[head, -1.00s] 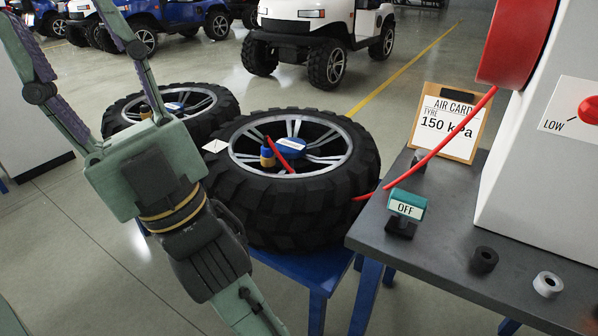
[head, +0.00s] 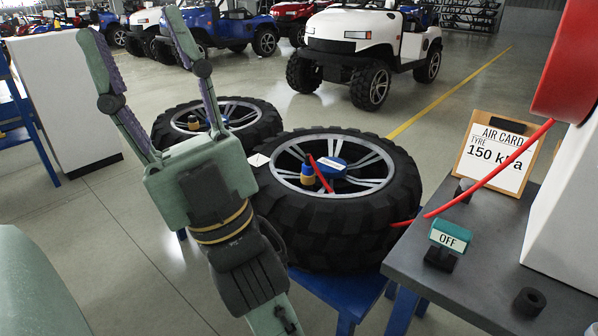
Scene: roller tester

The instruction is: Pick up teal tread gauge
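The teal tread gauge (head: 449,241) looks like a small teal box on a dark foot, with a white face reading OFF. It stands on the grey table (head: 425,262) at the lower right of the head view. My gripper (head: 128,25) is raised at the upper left, its two long fingers spread wide and nothing between them. It is well to the left of the gauge and apart from it.
A large tyre (head: 340,252) on a blue stand lies between my arm and the table. A red hose (head: 490,172) runs across the table. A second tyre (head: 262,122) lies behind.

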